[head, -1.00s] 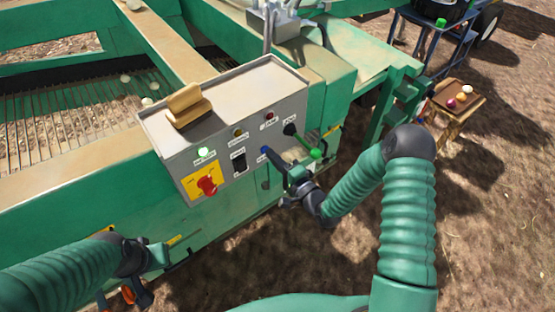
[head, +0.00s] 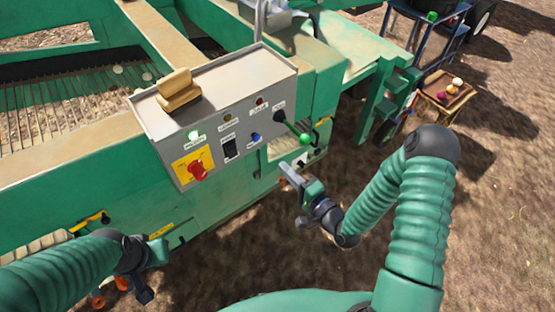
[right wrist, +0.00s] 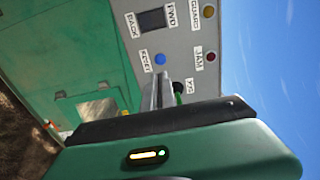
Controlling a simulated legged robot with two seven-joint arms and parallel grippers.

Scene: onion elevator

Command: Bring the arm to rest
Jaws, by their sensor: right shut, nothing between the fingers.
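My right gripper (head: 287,170) hangs in front of the grey control box (head: 215,95), apart from it, below and right of the blue button (head: 255,137). Its fingers are shut and empty.
The panel carries a red knob (head: 197,170) on a yellow plate, a lit green light (head: 193,135), a black switch (head: 230,148) and a green-tipped lever (head: 304,139). A wooden stand (head: 446,92) with onions is at the right. Bare soil (head: 500,220) lies open at right.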

